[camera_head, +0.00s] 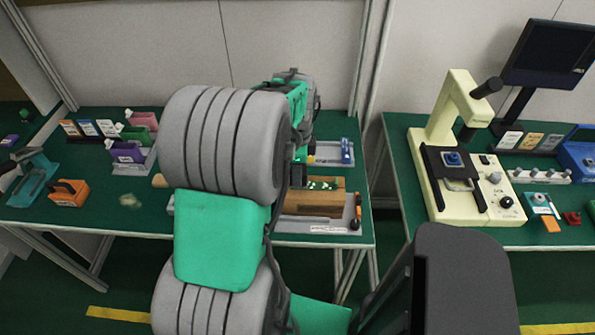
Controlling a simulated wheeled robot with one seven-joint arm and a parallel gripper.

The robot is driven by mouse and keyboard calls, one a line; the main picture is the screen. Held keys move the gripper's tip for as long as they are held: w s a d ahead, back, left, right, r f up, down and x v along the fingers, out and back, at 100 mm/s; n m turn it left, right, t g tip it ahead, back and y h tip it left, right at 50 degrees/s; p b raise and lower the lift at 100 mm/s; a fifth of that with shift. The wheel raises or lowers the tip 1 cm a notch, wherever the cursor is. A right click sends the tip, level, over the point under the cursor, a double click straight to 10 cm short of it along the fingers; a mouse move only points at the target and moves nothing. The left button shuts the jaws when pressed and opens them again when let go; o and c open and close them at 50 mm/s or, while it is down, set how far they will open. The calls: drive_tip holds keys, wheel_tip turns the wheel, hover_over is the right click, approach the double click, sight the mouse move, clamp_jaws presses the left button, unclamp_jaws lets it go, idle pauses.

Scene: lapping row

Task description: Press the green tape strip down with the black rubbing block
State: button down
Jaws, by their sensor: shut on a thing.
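My gripper (300,160) points down over the middle of the left bench, partly hidden by my own arm. It is shut on the black rubbing block (298,176), which shows as a small dark shape below it. The block is at the left end of a wooden fixture (315,207). A green strip with pale spots (322,184), probably the tape, lies along the top of this fixture, just right of the block. My arm hides the strip's left part. I cannot tell whether the block touches the strip.
A grey tray with blue pieces (346,151) is behind. An orange block (68,192) and coloured holders (127,153) stand left. A cream press (455,150) is on the right bench.

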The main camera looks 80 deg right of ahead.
drive_tip(key=shift+f, duration=0.55)
idle(1.0)
wheel_tip(320, 180, up, 7)
drive_tip(key=p, duration=0.4)
drive_tip(key=shift+r+p, duration=0.15)
drive_tip(key=shift+p, duration=0.25)
